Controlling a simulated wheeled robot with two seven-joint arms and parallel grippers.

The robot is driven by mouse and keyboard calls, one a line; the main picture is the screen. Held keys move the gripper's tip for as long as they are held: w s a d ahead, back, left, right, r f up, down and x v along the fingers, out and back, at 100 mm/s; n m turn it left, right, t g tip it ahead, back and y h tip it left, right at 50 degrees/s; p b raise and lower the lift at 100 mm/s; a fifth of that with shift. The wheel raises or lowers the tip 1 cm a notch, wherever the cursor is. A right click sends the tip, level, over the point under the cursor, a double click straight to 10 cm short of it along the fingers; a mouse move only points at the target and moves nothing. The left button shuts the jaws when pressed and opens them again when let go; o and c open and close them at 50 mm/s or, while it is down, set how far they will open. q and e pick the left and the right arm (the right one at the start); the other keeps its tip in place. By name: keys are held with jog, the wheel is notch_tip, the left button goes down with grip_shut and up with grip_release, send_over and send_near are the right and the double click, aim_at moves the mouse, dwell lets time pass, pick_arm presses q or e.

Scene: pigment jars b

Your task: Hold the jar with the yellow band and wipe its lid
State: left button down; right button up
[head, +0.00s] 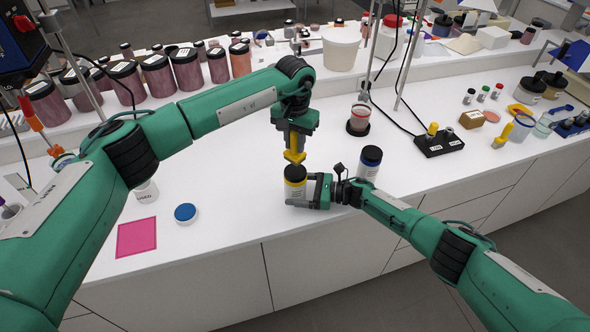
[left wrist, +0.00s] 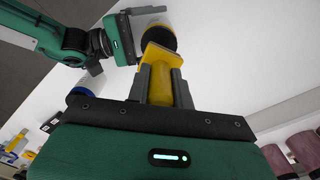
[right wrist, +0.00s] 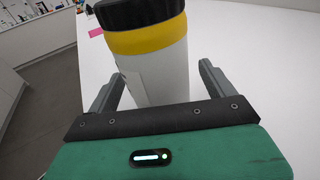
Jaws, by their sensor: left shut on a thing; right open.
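The jar with the yellow band (head: 295,188) stands upright on the white bench, with a black lid (head: 296,171). It also shows in the right wrist view (right wrist: 150,60). My right gripper (head: 303,192) is open, with one finger on either side of the jar; I cannot tell whether either touches it. My left gripper (head: 296,130) is shut on a yellow wiping tool (head: 295,150) pointing down just above the lid. The tool (left wrist: 160,75) covers part of the lid in the left wrist view; I cannot tell whether they touch.
A dark-lidded jar with a blue band (head: 369,163) stands just right of my right gripper. A white cup (head: 146,191), a blue-topped round pot (head: 185,213) and a pink mat (head: 137,237) lie to the left. A stand with a beaker (head: 359,118) is behind. The front bench middle is clear.

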jog(key=v, duration=1.1)
jog(key=shift+d+f, duration=0.15)
jog(key=shift+d, duration=0.05)
pick_arm(q)
jog(key=shift+d, duration=0.1)
pick_arm(e)
jog(key=shift+d, duration=0.1)
